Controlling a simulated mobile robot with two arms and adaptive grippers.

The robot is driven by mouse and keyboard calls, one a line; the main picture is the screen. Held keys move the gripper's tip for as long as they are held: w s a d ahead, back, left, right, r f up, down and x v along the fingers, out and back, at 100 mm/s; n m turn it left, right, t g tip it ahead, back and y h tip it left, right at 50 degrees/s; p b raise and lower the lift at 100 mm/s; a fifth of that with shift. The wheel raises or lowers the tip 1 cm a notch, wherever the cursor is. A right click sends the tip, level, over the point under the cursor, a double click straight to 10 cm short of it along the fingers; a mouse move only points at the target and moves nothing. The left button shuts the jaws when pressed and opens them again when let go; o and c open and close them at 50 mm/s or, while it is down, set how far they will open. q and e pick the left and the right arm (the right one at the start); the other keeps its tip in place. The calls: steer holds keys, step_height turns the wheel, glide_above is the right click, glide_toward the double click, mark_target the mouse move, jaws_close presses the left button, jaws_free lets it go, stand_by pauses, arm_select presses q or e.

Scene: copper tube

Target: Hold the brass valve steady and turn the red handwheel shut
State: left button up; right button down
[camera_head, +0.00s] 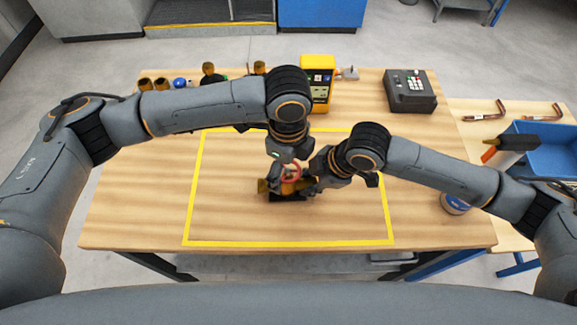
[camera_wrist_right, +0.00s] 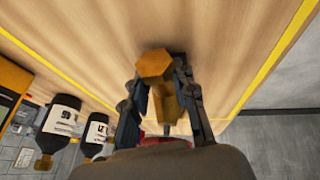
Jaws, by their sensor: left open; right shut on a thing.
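The brass valve (camera_head: 263,187) sits inside the yellow-taped area on the wooden table, partly hidden by my grippers. Its red handwheel (camera_head: 291,177) shows on top of it in the head view. My left gripper (camera_head: 287,172) is open and points down at the handwheel from above; whether it touches the wheel I cannot tell. My right gripper (camera_wrist_right: 161,108) is shut on the brass valve, with a finger on each side of the body. In the right wrist view, the valve's hexagonal end (camera_wrist_right: 155,65) sticks out beyond the fingers, and a bit of red shows low down.
A yellow instrument (camera_head: 318,80) and a dark box (camera_head: 409,91) stand at the table's back. Brass fittings (camera_head: 152,84) lie at the back left. A can (camera_head: 454,203) stands near the right edge. A blue bin (camera_head: 545,150) and copper tubes are on the side table. The taped area's front is clear.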

mark_target(288, 171)
arm_select(q)
step_height(288, 171, up, 12)
stand_by(0.5)
arm_select(e)
steer(key=c, duration=1)
jaws_free()
steer(key=shift+r, duration=0.1)
